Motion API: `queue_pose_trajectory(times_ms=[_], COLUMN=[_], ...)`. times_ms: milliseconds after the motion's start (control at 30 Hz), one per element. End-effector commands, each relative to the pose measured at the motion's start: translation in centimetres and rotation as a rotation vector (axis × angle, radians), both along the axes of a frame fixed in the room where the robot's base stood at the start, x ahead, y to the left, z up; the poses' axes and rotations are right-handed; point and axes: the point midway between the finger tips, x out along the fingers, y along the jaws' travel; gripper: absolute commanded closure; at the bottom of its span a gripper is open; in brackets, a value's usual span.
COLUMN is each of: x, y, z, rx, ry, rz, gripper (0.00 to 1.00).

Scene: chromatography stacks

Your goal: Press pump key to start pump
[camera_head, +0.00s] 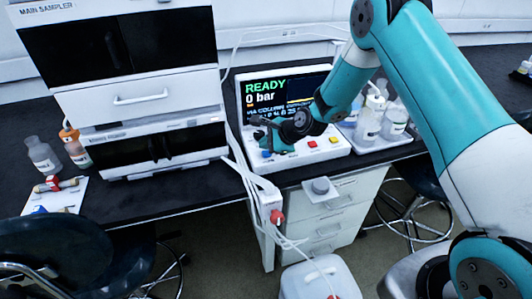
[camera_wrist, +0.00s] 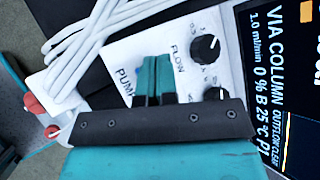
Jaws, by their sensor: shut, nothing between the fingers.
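The pump console (camera_head: 328,160) is a white unit with a dark screen (camera_head: 265,95) that reads READY and 0 bar. My gripper (camera_head: 266,143) is at the left part of its sloping front panel. In the wrist view my gripper's teal fingers (camera_wrist: 155,75) are shut together, with nothing held between them. The word PUMP (camera_wrist: 125,86) is printed beside the fingers, and the fingers hide the panel there, so the pump key is not clearly seen. I cannot tell whether the tips touch the panel. A small blue spot (camera_head: 267,154) shows below the gripper.
Black knobs (camera_wrist: 205,48) lie near the fingers. White cables (camera_wrist: 95,45) run along the console's left side. The sampler stack (camera_head: 140,100) stands left; bottles (camera_head: 369,118) stand right.

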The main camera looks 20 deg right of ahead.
Motion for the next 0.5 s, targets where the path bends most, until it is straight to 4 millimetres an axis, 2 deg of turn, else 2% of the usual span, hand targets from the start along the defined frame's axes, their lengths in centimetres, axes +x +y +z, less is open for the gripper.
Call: queue_pose_trajectory(times_ms=[500], x=[0.00], y=[0.00], z=[-0.83], rx=[0.000], ry=[0.000], rz=[0.000], gripper=[1.00])
